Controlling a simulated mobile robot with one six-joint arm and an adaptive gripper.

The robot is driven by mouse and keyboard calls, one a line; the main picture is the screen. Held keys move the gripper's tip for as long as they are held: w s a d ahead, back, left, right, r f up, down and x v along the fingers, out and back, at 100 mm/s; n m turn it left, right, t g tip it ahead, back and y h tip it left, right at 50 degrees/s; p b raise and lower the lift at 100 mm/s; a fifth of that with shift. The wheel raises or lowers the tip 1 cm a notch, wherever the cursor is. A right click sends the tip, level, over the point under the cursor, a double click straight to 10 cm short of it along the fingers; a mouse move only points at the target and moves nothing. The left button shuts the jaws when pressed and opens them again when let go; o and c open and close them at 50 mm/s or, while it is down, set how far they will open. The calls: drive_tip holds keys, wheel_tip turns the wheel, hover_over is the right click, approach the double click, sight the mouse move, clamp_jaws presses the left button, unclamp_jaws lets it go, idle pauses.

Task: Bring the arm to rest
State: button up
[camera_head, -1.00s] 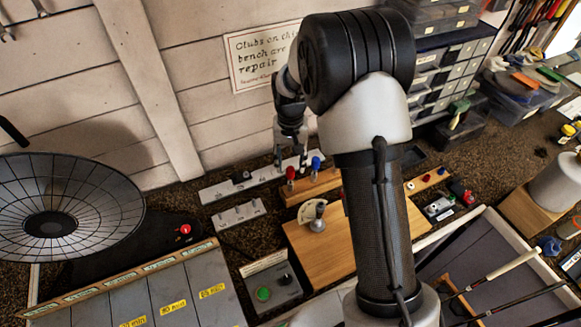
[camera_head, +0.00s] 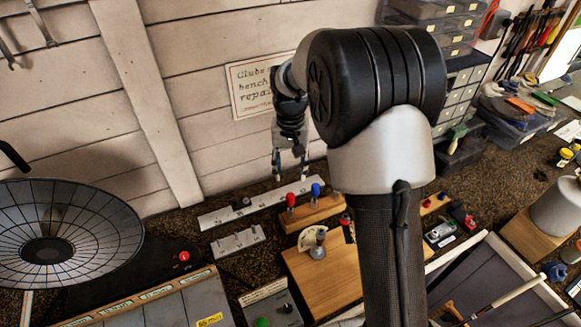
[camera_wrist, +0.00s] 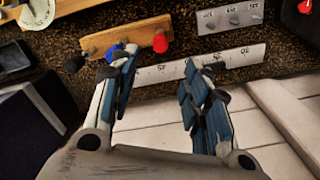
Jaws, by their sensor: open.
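My gripper (camera_head: 290,172) hangs from the arm with its fingers pointing down, in front of the plank wall. Its two fingers are apart with nothing between them; they also show in the wrist view (camera_wrist: 158,60). In the wrist view the white marked strip (camera_wrist: 240,62) lies beyond the fingertips. The wooden block (camera_wrist: 105,38) with a red knob (camera_wrist: 160,42) and a blue knob is beyond them too, the blue one partly behind the left finger. No contact with the bench shows.
The wooden block (camera_head: 318,214) and a wooden board (camera_head: 320,275) sit on the bench below the gripper. A round tiled dish (camera_head: 70,225) stands at left. Grey drawers (camera_head: 465,95) and clutter fill the back right. My upper arm hides part of the bench.

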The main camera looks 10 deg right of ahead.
idle(0.3)
drive_tip(key=s+r+n+t+b, duration=0.1)
drive_tip(key=s+r+b, duration=0.25)
drive_tip(key=s, duration=0.35)
drive_tip(key=s+r+t+b, duration=0.1)
drive_tip(key=s+r+b, duration=0.25)
drive_tip(key=s, duration=0.35)
drive_tip(key=s+f+n+t+b, duration=0.1)
drive_tip(key=s+f+b, duration=0.2)
drive_tip(key=s, duration=0.5)
drive_tip(key=s+f+n+t+b, duration=0.1)
drive_tip(key=s+f+b, duration=0.2)
drive_tip(key=s, duration=0.5)
drive_tip(key=shift+t, duration=0.3)
drive_tip(key=shift+s, duration=0.1)
